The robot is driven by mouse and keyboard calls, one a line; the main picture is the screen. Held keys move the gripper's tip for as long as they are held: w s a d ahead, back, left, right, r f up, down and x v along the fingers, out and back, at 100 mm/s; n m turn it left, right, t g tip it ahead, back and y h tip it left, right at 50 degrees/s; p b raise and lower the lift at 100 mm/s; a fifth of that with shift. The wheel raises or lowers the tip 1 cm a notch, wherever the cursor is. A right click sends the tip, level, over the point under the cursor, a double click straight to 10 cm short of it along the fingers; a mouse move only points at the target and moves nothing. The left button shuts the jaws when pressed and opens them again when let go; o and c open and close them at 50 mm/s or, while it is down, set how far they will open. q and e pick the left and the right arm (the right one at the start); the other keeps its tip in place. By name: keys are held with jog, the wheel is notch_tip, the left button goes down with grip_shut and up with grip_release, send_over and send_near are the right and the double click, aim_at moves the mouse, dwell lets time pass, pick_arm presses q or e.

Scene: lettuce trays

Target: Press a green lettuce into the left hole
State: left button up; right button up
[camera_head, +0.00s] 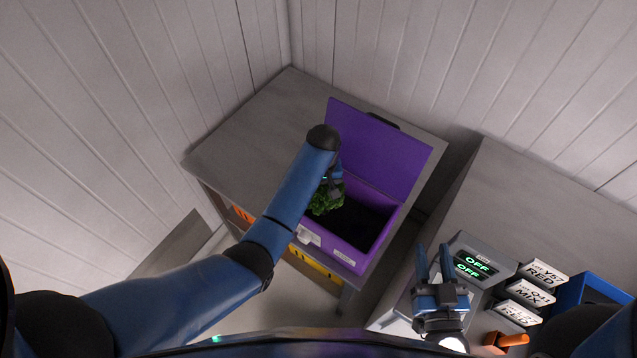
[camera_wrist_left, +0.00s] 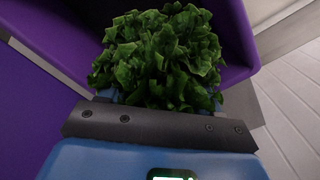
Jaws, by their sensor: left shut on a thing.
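A green leafy lettuce (camera_head: 326,200) is at the left end of the purple box (camera_head: 338,247), whose lid (camera_head: 378,148) stands open. My left gripper (camera_head: 333,184) reaches over the box from the left and is shut on the lettuce. In the left wrist view the lettuce (camera_wrist_left: 165,60) fills the space between the fingers, with purple box walls around it. Whether the lettuce touches the dark bed (camera_head: 358,222) in the box is hidden. No separate holes can be made out. My right gripper (camera_head: 434,264) is open and empty near the grey device.
The box stands on a grey table (camera_head: 245,135) against the wall. At the lower right, a second table (camera_head: 545,190) holds a grey device (camera_head: 482,258) reading OFF, several white labelled blocks (camera_head: 543,273), a blue container (camera_head: 590,290) and an orange handled thing (camera_head: 512,339).

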aim_at(340, 217)
pick_arm(q)
jog(key=shift+s+r+n, duration=0.1)
jog(key=shift+s+n, duration=0.1)
jog(key=shift+n, duration=0.1)
jog(key=shift+w+f+b, duration=0.3)
jog(key=shift+f+b, duration=0.4)
jog(key=shift+f, duration=0.15)
notch_tip(340, 217, down, 3)
jog(key=b, duration=0.3)
jog(key=shift+s+r, duration=0.15)
jog(key=shift+f+b, duration=0.65)
jog(key=shift+f, duration=0.7)
jog(key=shift+f, duration=0.2)
jog(key=shift+f+b, duration=0.4)
jog(key=shift+f, duration=0.55)
jog(key=shift+f, duration=0.1)
dwell(0.9)
